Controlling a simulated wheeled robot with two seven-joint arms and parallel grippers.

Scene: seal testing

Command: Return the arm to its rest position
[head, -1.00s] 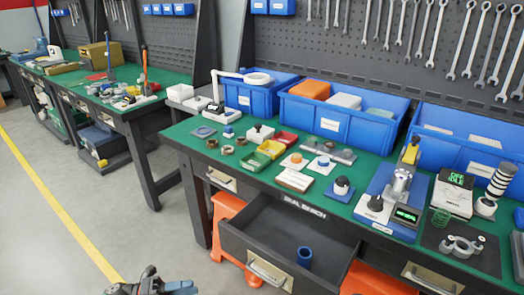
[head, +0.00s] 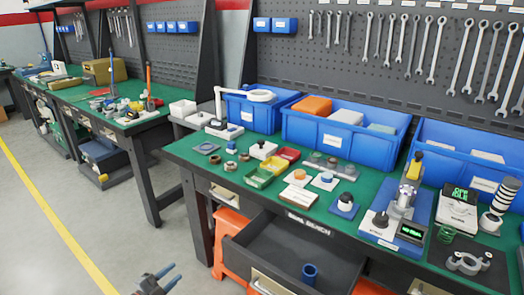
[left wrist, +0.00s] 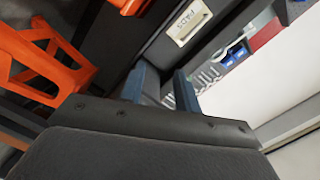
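My left gripper (head: 172,278) shows at the bottom edge of the head view, in front of the bench and low, beside the open drawer. In the left wrist view, its two blue-grey fingers (left wrist: 162,88) stand apart with nothing between them. It is open and empty. Most of my left arm is out of the picture. My right gripper is not in view.
The green-topped bench (head: 250,214) holds small parts, trays and test devices. Its drawer (head: 285,250) stands open with a blue cup (head: 309,274) inside. Orange stools (head: 232,233) are under the bench. Grey floor (head: 60,235) at left is clear.

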